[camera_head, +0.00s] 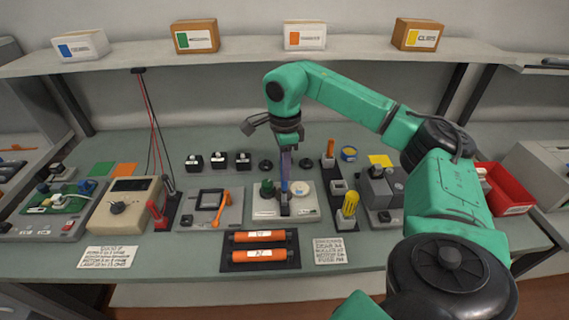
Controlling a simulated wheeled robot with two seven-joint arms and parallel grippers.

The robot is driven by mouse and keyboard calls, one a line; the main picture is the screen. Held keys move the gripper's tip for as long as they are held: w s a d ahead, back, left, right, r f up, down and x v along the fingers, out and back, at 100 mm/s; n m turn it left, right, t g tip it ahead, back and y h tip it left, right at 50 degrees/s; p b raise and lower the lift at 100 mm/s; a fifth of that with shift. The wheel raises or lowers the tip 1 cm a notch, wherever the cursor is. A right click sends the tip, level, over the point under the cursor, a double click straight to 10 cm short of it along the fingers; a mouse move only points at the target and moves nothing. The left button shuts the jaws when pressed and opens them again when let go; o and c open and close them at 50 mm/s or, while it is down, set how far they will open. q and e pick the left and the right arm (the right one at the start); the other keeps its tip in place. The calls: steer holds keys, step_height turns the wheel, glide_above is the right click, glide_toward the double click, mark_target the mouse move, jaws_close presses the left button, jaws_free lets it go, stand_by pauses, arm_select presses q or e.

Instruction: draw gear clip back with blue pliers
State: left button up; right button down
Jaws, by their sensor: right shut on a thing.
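My right gripper (287,147) comes in from the right and points down over the middle of the bench. It is shut on a slim blue-purple tool, the blue pliers (285,172), which hang upright. Their lower end reaches down to a light grey plate (266,213) with a dark green knob (267,188) and a pale round disc (301,188). The gear clip is too small to make out, and I cannot tell whether the pliers touch it. My left gripper is not in view.
Two orange rollers (259,254) lie on a black tray in front. A beige meter (122,205) and a grey unit with an orange lever (212,209) stand left. A yellow-handled tool (349,205) stands right, near a red bin (505,190). A shelf with boxes runs behind.

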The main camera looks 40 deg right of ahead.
steer(key=shift+f, duration=0.55)
steer(key=shift+s+a, duration=0.5)
steer(key=shift+s, duration=0.15)
stand_by(0.4)
steer(key=shift+w+d+r, duration=0.15)
steer(key=shift+w+r, duration=0.05)
step_height(320, 180, up, 8)
steer(key=p, duration=0.6)
steer(key=shift+f+p, duration=0.15)
steer(key=shift+p, duration=0.2)
